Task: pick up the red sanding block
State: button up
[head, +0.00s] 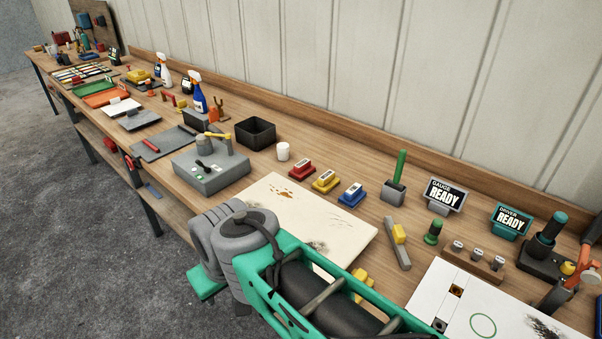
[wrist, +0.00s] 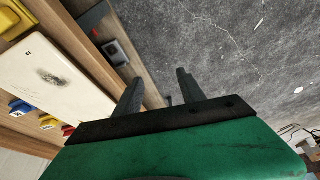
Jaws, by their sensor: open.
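The red sanding block (head: 301,168) sits on the bench behind the cream stained panel, at the left end of a row with a yellow block (head: 326,181) and a blue block (head: 352,195). In the wrist view the red block (wrist: 67,130) is at the lower left, partly cut off by my gripper's body. My gripper (wrist: 160,82) is open, with nothing between its fingers. It shows against the floor and the bench edge, apart from the red block. In the head view my arm is in front of the bench, and the fingers cannot be made out.
The cream panel (head: 290,213) lies between my arm and the blocks. A grey machine (head: 211,173) and a white cup (head: 283,152) stand left of the red block. A black bin (head: 255,133) is behind. A holder with a green-handled tool (head: 395,190) stands right.

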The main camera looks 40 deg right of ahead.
aim_at(302, 171)
jog(key=k, duration=0.45)
jog(key=u, duration=0.65)
jog(key=i, duration=2.6)
jog(key=z, duration=3.45)
jog(key=i, duration=0.5)
jog(key=u, duration=0.05)
